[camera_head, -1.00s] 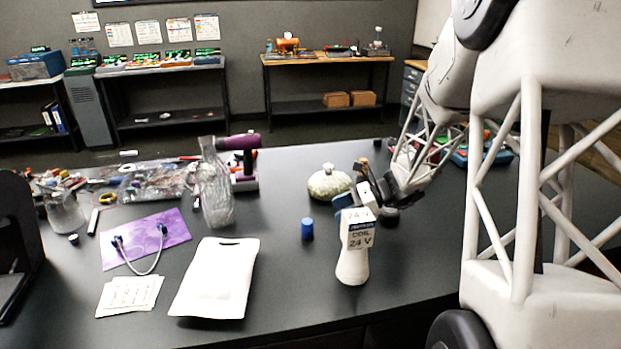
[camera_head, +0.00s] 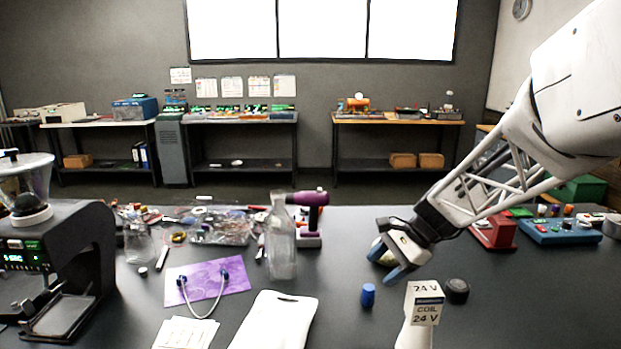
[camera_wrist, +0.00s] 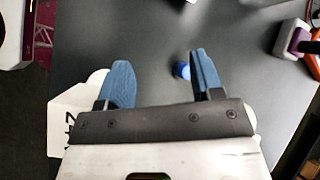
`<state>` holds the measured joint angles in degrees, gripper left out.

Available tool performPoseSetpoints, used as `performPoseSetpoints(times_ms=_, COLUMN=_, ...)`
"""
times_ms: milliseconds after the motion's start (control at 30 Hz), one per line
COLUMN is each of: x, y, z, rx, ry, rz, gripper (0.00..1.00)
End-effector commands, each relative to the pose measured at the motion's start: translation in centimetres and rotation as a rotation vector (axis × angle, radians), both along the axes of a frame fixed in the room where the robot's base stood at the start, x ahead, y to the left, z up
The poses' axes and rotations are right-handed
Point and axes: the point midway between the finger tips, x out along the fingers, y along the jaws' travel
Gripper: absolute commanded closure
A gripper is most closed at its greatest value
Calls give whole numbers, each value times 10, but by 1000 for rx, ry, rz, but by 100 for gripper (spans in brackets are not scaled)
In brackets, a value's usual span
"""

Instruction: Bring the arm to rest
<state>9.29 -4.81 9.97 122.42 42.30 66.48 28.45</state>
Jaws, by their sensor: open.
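My gripper (camera_head: 392,262) hangs over the dark table at the right of centre in the head view, its blue fingers pointing down and left. In the wrist view the two blue fingers (camera_wrist: 162,75) stand well apart with nothing between their tips. My arm reaches in from the upper right. A small blue cylinder (camera_head: 368,295) stands on the table below the gripper.
A black round piece (camera_head: 457,291) lies nearby. A clear bottle (camera_head: 281,240), a purple tool (camera_head: 309,205) and a purple mat (camera_head: 208,284) are left. A brewer (camera_head: 75,255) stands far left.

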Motion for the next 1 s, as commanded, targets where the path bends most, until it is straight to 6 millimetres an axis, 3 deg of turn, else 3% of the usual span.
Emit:
performPoseSetpoints(times_ms=100, x=-16, y=8, z=15, rx=-68, ry=-66, rz=71, gripper=40)
performPoseSetpoints(times_ms=367, x=-63, y=12, z=31, rx=-204, ry=-183, rz=224, gripper=40)
performPoseSetpoints(times_ms=1000, x=-199, y=-4, z=37, rx=-529, ry=-419, rz=641, gripper=40)
